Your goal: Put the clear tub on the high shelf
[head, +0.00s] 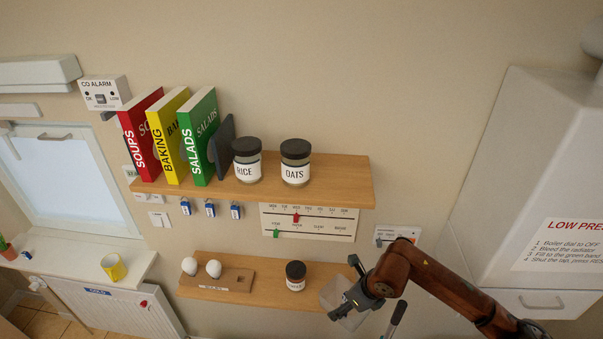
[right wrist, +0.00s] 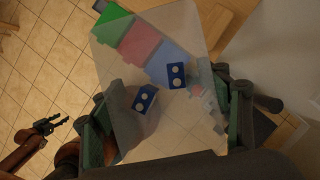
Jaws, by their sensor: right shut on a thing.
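The clear tub (head: 341,304) is see-through and boxy, in front of the right end of the lower shelf in the head view. My right gripper (head: 357,290) is shut on the clear tub. In the right wrist view the tub (right wrist: 180,28) sits between the two fingers (right wrist: 180,125). Coloured shapes and two blue pieces with pale dots show through it; I cannot tell whether they are inside or beyond. The high shelf (head: 300,197) is the upper wooden board, above the tub. My left gripper (right wrist: 52,124) is small at the left of the right wrist view; its opening is unclear.
On the high shelf stand red, yellow and green (head: 203,137) books, a dark bookend, a RICE jar (head: 247,165) and an OATS jar (head: 295,165). Its right end (head: 345,175) is bare. The lower shelf (head: 258,296) holds a small jar (head: 295,276) and an egg rack. A white boiler (head: 530,150) stands right.

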